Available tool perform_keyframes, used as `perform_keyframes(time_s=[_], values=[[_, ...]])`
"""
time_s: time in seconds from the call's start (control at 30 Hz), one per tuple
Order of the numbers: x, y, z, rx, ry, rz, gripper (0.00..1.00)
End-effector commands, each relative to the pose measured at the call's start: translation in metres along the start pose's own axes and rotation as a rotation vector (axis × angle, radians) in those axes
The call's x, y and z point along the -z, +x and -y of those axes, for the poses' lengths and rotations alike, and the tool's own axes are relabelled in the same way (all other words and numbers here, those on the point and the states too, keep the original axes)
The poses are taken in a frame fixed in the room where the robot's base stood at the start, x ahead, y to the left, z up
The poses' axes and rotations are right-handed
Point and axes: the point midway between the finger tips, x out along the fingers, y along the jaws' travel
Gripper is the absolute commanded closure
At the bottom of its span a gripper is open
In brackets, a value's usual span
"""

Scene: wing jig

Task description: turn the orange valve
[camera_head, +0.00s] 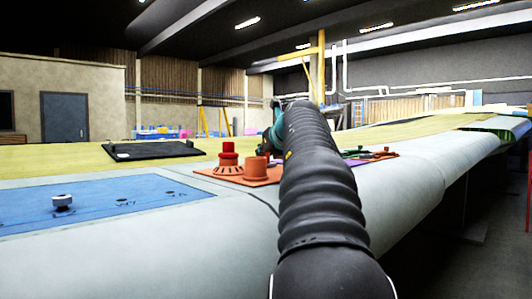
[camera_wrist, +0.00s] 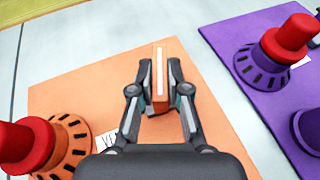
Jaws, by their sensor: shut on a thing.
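In the wrist view an orange valve handle (camera_wrist: 159,60), a narrow block with a white stripe along its top, stands on an orange panel (camera_wrist: 80,80). My gripper (camera_wrist: 160,90) is shut on it, one finger against each side. The handle's lower part is hidden by the fingers and gripper body. In the head view my arm hides the handle and most of my gripper. The orange panel (camera_head: 263,181) shows there left of my arm, on the wing.
A red knob on an orange slotted base (camera_wrist: 68,146) stands left of my gripper. A purple panel (camera_wrist: 232,40) lies to the right with a red-topped purple slotted base (camera_wrist: 258,72). In the head view an orange cylinder (camera_head: 256,170) and blue panel (camera_head: 95,206) are left of my arm.

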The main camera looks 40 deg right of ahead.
Motion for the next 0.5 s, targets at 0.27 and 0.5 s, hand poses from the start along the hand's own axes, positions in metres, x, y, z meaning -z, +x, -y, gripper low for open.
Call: perform_keyframes(time_s=[0.27,0.5], values=[[-0.0002,0.0002,-0.0024,0.103,0.043,0.0,1.0],[-0.0002,0.0003,-0.0023,0.142,0.058,-0.001,1.0]])
